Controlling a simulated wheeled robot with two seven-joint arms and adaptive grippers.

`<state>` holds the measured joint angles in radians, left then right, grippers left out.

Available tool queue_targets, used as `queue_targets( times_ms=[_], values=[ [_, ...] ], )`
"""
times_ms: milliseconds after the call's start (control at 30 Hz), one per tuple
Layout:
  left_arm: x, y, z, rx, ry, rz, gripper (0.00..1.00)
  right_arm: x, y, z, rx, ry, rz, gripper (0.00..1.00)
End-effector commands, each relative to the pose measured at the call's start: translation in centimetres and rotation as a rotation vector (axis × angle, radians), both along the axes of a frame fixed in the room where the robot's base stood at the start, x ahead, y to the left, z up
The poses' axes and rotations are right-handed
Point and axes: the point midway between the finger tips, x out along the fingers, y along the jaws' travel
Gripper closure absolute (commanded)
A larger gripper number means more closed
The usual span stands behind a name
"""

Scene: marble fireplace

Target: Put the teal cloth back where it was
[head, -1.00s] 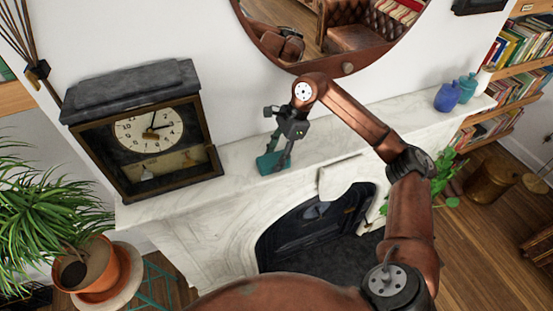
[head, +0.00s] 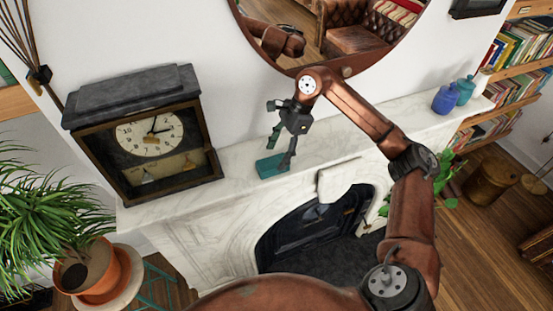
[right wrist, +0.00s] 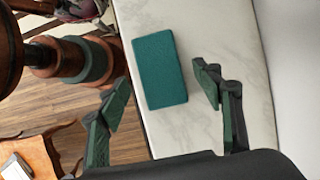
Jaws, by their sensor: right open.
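The teal cloth (head: 271,166) is a flat, folded rectangle lying on the white marble mantel (head: 240,168), to the right of the black clock. My right gripper (head: 279,150) is just above it with its fingers apart, holding nothing. In the right wrist view the cloth (right wrist: 160,70) lies flat on the marble in front of the open gripper (right wrist: 162,91), with marble showing between it and the right finger. My left gripper is not in view.
A black mantel clock (head: 150,135) stands to the left of the cloth. A blue vase (head: 446,98) and a teal vase (head: 465,88) stand at the mantel's far right. A round mirror (head: 340,35) hangs behind my right arm. The mantel between cloth and vases looks clear.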

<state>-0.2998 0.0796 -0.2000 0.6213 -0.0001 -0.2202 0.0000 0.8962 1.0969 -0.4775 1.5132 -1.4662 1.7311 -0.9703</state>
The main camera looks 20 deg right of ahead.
Motion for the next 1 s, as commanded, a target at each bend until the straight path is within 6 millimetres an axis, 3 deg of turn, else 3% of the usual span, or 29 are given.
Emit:
queue_targets(
  times_ms=[100, 400, 1000],
  values=[
    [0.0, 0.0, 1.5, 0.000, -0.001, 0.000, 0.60, 0.0, -1.1, 3.1, -0.002, -0.003, -0.001, 0.40],
    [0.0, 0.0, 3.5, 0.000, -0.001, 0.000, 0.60, -0.2, -3.0, 7.5, -0.001, -0.001, 0.001, 0.40],
    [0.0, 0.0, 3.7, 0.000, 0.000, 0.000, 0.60, -0.3, -3.4, 8.1, 0.000, 0.001, 0.001, 0.40]
  ],
)
